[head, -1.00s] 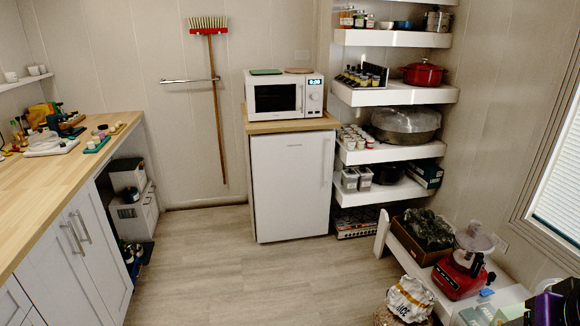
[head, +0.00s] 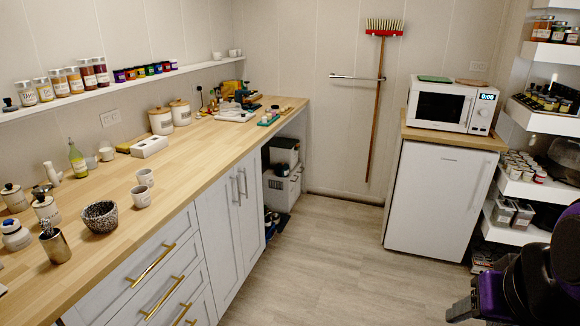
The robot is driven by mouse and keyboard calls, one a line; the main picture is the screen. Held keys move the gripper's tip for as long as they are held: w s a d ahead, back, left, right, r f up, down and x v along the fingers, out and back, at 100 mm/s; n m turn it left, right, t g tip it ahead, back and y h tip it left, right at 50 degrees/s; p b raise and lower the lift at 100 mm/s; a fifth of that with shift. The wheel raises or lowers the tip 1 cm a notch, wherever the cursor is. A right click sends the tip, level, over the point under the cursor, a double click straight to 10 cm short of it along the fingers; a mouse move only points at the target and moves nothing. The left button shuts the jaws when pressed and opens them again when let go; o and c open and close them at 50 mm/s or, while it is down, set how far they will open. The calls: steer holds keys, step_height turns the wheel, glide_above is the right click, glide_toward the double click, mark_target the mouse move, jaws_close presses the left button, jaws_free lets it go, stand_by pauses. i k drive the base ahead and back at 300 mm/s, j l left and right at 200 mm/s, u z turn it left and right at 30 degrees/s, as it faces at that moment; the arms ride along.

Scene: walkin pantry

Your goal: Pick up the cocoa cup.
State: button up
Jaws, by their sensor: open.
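Two small white cups stand upright on the wooden counter at the left, a rear cup (head: 145,177) and a front cup (head: 141,197). Both have small dark markings, too small to read, so I cannot tell which is the cocoa cup. My gripper (head: 462,311), black at the end of my purple and black arm, is low at the right edge. It is open, partly out of frame, and far from the cups, across the floor.
A speckled bowl (head: 100,216) and a metal utensil holder (head: 55,246) stand left of the cups. Lidded jars (head: 46,208) and a bottle (head: 77,158) are behind. Drawers with gold handles (head: 150,268) front the counter. The floor (head: 335,260) is clear.

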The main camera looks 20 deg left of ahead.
mark_target(140, 195)
steer(key=i+u, duration=0.1)
steer(key=u, duration=0.35)
steer(key=i+u, duration=0.1)
steer(key=u, duration=0.3)
steer(key=i+u, duration=0.1)
steer(key=u, duration=0.35)
steer(key=i+l+u, duration=0.15)
steer(key=u, duration=0.3)
steer(key=i+l+u, duration=0.25)
steer(key=u, duration=0.2)
steer(key=i+l, duration=0.15)
steer(key=i+l+u, duration=0.1)
steer(key=l, duration=0.3)
steer(key=i+l+u, duration=0.1)
steer(key=i+l, duration=0.05)
steer(key=l, duration=0.1)
